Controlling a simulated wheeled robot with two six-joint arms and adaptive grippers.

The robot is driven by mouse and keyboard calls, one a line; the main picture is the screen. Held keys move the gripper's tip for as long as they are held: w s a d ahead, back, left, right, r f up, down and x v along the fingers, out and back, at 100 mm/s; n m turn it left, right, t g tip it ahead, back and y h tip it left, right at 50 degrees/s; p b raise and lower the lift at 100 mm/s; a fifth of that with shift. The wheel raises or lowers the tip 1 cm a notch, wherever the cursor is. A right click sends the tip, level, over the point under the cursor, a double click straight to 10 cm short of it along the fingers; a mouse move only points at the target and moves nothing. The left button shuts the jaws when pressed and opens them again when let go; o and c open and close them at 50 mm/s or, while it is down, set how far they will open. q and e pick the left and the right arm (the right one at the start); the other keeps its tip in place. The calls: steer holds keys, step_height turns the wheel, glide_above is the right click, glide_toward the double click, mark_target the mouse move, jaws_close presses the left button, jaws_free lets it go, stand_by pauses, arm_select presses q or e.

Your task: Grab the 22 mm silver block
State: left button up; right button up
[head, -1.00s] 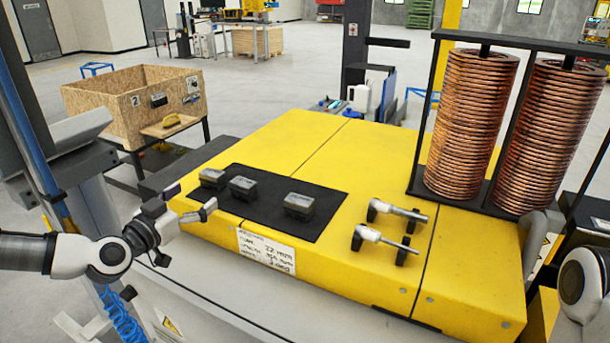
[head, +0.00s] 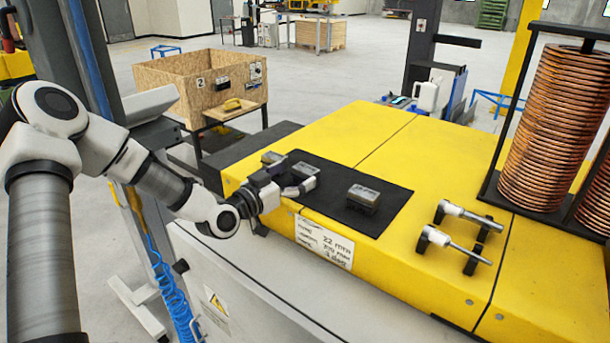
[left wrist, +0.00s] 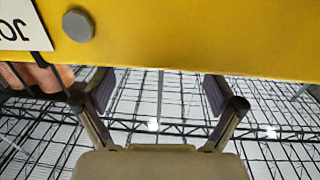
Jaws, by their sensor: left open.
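Three silver-grey blocks are on the black mat (head: 391,217) on the yellow bench. The left block (head: 271,157) and the middle block (head: 304,168) are partly hidden by my left gripper. The right block (head: 363,197) is in clear view. No size marking is legible on any block. My left gripper (head: 291,182) is at the mat's front left edge, in front of the middle block. In the left wrist view my left gripper (left wrist: 160,92) is open and empty between its fingers, facing the yellow bench edge; no block shows there. My right gripper is not in view.
Two metal rods on black holders (head: 454,238) stand right of the mat. A rack of copper coils (head: 548,125) is at the far right. A wooden crate (head: 202,84) stands behind left.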

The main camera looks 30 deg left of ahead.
mark_target(301, 172)
arm_select(q)
steer(key=shift+w+d, duration=0.2)
steer(key=shift+w, duration=0.4)
steer(key=shift+w+d, duration=0.2)
steer(key=shift+w, duration=0.4)
steer(key=shift+s+a, duration=0.1)
steer(key=shift+a, duration=0.1)
steer(key=shift+c, duration=1.3)
steer(key=shift+s+a, duration=0.1)
steer(key=c, duration=0.6)
jaws_close()
